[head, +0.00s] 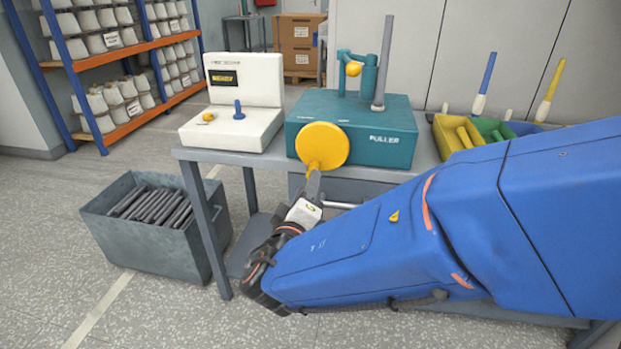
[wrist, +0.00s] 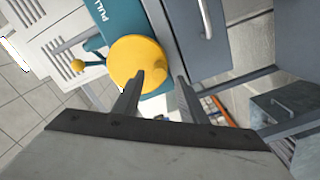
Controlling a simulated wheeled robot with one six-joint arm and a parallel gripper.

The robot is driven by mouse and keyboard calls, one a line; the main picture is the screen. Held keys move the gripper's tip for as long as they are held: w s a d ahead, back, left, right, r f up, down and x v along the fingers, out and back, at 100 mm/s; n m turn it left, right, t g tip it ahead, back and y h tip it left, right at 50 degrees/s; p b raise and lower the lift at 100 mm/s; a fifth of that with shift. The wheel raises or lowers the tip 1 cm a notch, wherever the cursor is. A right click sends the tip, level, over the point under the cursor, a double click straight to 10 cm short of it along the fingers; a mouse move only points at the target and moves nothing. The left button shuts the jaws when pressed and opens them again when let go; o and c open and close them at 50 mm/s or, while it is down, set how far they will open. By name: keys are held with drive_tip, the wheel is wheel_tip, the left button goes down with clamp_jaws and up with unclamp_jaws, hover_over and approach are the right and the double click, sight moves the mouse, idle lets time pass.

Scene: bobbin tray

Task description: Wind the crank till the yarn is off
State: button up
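The teal puller (head: 355,125) stands on the bench, with a round yellow crank disc (head: 322,145) on its front. The disc's yellow handle points down towards my gripper (head: 312,190). In the wrist view the disc (wrist: 133,60) lies just past my fingertips, nearer the left one. My gripper (wrist: 162,80) is open, its two grey fingers well apart. The handle's end shows near the left finger; I cannot tell whether they touch. A grey rod (head: 384,65) stands tilted on top of the puller, next to a teal bracket with a yellow ball (head: 353,69). I make out no yarn on the rod.
A white tester (head: 230,120) with a blue peg stands left of the puller. Yellow and green bins (head: 450,138) stand at its right. A grey crate (head: 150,235) of dark rods is on the floor at left. Shelves of cones (head: 110,75) stand behind.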

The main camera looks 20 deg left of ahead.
drive_tip(key=v, duration=1.1)
drive_tip(key=shift+s, duration=0.2)
drive_tip(key=shift+f, duration=0.1)
drive_tip(key=w+d+f+m+g+h, duration=0.1)
drive_tip(key=w+d+m+g+h, duration=0.2)
drive_tip(key=d, duration=0.8)
drive_tip(key=w+d+m+g+h, duration=0.2)
drive_tip(key=w+d+h, duration=0.3)
drive_tip(key=d, duration=0.6)
drive_tip(key=w+d+f+m+g+h, duration=0.15)
drive_tip(key=w+d, duration=0.35)
drive_tip(key=d, duration=0.6)
drive_tip(key=s+d+f+m+g+h, duration=0.1)
drive_tip(key=s+d+g, duration=0.1)
drive_tip(key=d, duration=0.4)
drive_tip(key=s+d+f+m+g, duration=0.1)
drive_tip(key=s+d+m+g, duration=0.15)
drive_tip(key=d, duration=0.35)
drive_tip(key=s+d+m+g+y, duration=0.1)
drive_tip(key=s+d+m+y, duration=0.3)
drive_tip(key=s, duration=0.7)
drive_tip(key=shift+s+d+f+g+y, duration=0.2)
drive_tip(key=shift+d+f+g+y, duration=0.15)
drive_tip(key=shift+d+y, duration=1.05)
